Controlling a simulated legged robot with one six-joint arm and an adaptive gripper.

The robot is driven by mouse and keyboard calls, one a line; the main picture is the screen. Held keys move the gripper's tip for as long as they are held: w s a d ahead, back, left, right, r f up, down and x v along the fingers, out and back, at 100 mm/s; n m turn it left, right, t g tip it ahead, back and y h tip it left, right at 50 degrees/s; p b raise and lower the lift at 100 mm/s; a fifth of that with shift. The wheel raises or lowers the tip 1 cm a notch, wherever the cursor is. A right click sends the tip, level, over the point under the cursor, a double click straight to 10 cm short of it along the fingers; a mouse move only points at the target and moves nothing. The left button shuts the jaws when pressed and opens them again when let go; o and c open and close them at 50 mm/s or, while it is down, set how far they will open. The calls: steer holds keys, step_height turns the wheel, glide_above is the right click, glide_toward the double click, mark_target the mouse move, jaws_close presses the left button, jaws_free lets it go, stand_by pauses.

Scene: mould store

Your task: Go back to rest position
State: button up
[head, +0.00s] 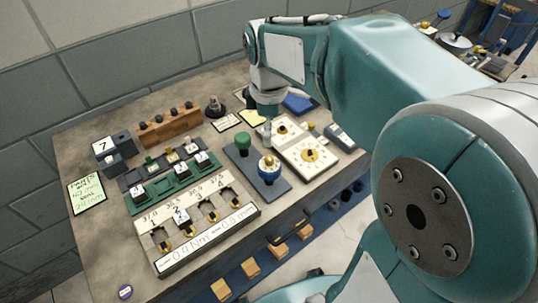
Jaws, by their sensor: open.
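My arm crosses from the right foreground to the back of the bench. My gripper (267,122) hangs small at its far end, pointing down above the middle of the bench; it is open, though its fingers are hard to make out. I see nothing held in it. Part of the bench behind the arm is hidden.
The bench (101,228) carries a white labelled rack (222,222), a green tray (147,189), a wooden block row (167,127), a block marked 7 (104,148) and a cream panel (311,155). A grey block wall (130,65) bounds the back. Bare floor (337,240) shows at right.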

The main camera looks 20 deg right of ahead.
steer(key=s+r+m+t, duration=0.1)
steer(key=s+m+t, duration=0.4)
steer(key=s+m, duration=0.8)
steer(key=shift+s+r+t, duration=0.3)
steer(key=shift+s+r, duration=0.05)
steer(key=shift+s, duration=0.15)
